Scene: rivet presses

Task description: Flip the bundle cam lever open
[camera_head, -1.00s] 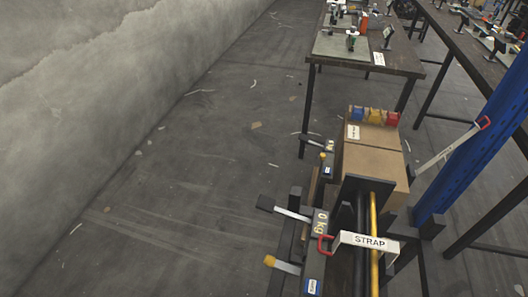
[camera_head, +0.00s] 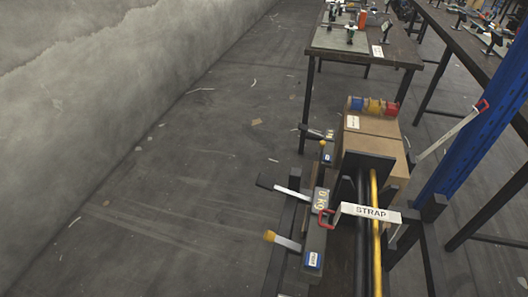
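A bundle of black bars and a yellow bar (camera_head: 375,250) lies in a dark rack at the lower right. Left of the bars, a lever with a black grip (camera_head: 268,181) and a lever with a yellow knob (camera_head: 270,236) stick out leftward from a dark box marked 0 kg (camera_head: 320,205). I cannot tell which part is the cam lever. Neither of my grippers shows.
Cardboard boxes (camera_head: 372,140) stand behind the rack, topped with red, yellow and blue pieces. A blue post (camera_head: 475,140) with another white red-ended bar (camera_head: 450,133) rises at right. A table (camera_head: 395,57) with tools stands behind.

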